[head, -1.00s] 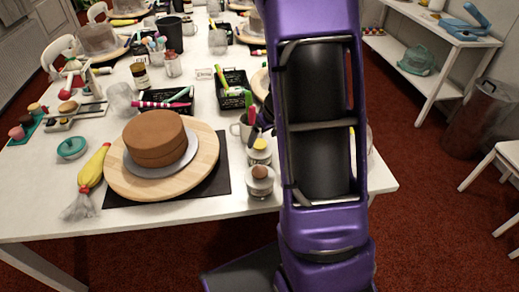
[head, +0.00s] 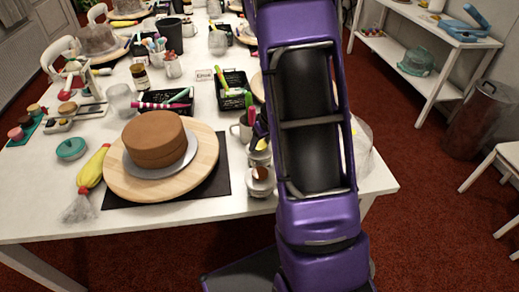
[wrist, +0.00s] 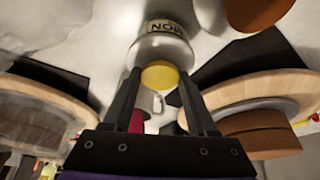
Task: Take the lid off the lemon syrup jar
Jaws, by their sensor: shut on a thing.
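The lemon syrup jar (wrist: 165,28) shows in the wrist view with part of its label, upside down. Its round yellow top (wrist: 160,75) sits between the fingertips of my gripper (wrist: 159,78). My gripper is shut on this yellow part of the lid. The lid looks to be at the jar's mouth; I cannot tell whether there is a gap. In the head view the lemon jar (head: 259,154) stands near the table's front right, beside my arm. My gripper is hidden there behind the arm.
A second jar with a brown top (head: 261,179) stands just in front of the lemon jar. A mug with utensils (head: 242,131) is just behind it. A brown cake (head: 154,140) on a wooden turntable (head: 206,160) is to the left. The table is crowded.

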